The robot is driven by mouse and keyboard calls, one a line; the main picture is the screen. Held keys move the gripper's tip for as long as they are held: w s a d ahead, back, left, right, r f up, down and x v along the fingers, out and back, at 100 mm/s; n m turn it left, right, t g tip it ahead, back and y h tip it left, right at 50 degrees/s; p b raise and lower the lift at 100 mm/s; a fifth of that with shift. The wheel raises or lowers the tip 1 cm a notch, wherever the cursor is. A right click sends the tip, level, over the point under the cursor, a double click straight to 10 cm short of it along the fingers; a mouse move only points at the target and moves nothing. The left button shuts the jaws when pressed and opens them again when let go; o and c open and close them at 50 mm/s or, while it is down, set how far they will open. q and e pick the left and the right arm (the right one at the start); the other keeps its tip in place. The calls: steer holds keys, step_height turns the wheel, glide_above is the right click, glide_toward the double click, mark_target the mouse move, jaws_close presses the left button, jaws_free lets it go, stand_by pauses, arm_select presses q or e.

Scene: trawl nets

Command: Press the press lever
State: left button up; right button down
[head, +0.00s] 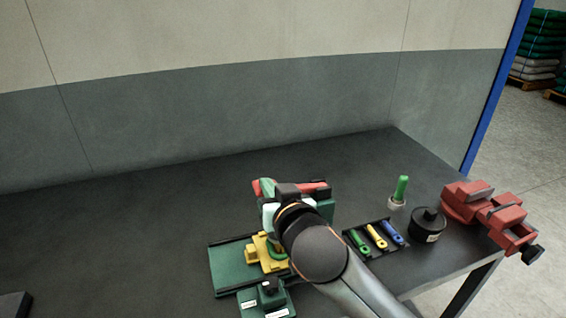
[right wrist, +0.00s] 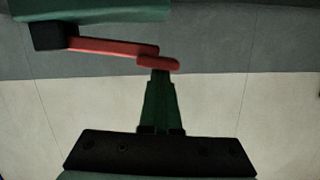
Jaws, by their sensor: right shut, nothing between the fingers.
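The press lever (head: 313,187) is a red bar on the green press (head: 325,208) on the bench. My arm hides most of the press in the head view. In the right wrist view the lever (right wrist: 112,47) runs from a black hub to a thicker red end. My right gripper (head: 267,187) is shut and empty, close by the red end. In the right wrist view its green fingertips (right wrist: 161,76) meet the edge of that end in the picture; I cannot tell whether they touch. My left gripper is not in view.
A yellow fixture (head: 253,254) stands on a green base plate (head: 226,271) below the gripper. To the right are a black tray (head: 357,252) of coloured tools, a green-handled tool (head: 401,188), a black round container (head: 427,226) and a red vise (head: 487,211). The bench's left side is mostly clear.

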steer(key=shift+s+a+f, duration=0.1)
steer(key=shift+a+f, duration=0.15)
steer(key=shift+f, duration=0.7)
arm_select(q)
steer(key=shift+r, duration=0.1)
